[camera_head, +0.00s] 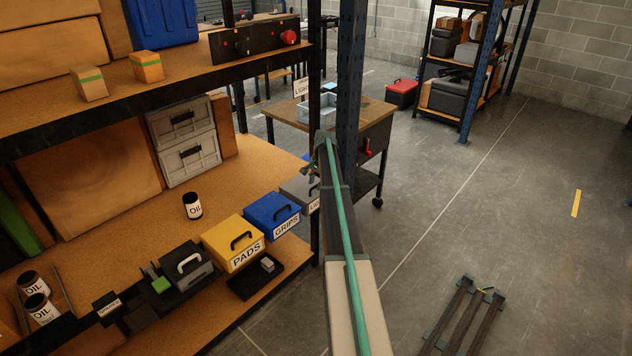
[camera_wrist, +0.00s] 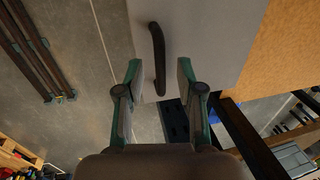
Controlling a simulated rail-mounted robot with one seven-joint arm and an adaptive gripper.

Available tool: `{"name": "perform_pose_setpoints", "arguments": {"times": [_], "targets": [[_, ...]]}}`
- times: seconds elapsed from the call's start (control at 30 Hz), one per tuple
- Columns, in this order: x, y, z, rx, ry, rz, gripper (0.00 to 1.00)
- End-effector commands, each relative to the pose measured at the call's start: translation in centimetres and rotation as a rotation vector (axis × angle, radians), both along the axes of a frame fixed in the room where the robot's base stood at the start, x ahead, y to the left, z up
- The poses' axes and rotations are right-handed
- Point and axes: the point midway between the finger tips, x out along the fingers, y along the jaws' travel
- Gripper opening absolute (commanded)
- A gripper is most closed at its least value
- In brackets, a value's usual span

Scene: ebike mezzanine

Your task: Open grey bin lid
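The grey bin (camera_head: 298,191) stands at the right end of the lower shelf, beside the blue bin. The post and my arm partly hide it, and only the start of its label shows. In the wrist view its flat grey lid (camera_wrist: 205,35) fills the top middle and looks shut, with a curved black handle (camera_wrist: 158,60) on it. My gripper (camera_wrist: 160,68) is open, with one finger on each side of the handle and a gap to both. In the head view my gripper (camera_head: 312,168) is small and partly hidden near the bin.
A blue GRIPS bin (camera_head: 271,214) and a yellow PADS bin (camera_head: 232,243) stand left of the grey bin. A dark blue post (camera_head: 351,90) rises close to my arm. A workbench (camera_head: 372,125) stands behind. The floor at right is mostly clear.

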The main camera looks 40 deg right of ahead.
Motion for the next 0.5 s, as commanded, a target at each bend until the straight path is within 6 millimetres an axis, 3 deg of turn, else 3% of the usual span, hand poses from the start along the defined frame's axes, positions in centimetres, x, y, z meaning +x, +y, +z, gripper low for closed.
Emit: {"name": "perform_pose_setpoints", "arguments": {"times": [0.33, 0.37, 0.5], "targets": [[0.11, 0.03, -0.46, -0.001, -0.001, 0.001, 0.37], [0.11, 0.03, -0.45, -0.001, -0.001, 0.001, 0.36], [0.10, 0.03, -0.44, -0.001, -0.001, 0.001, 0.12]]}}
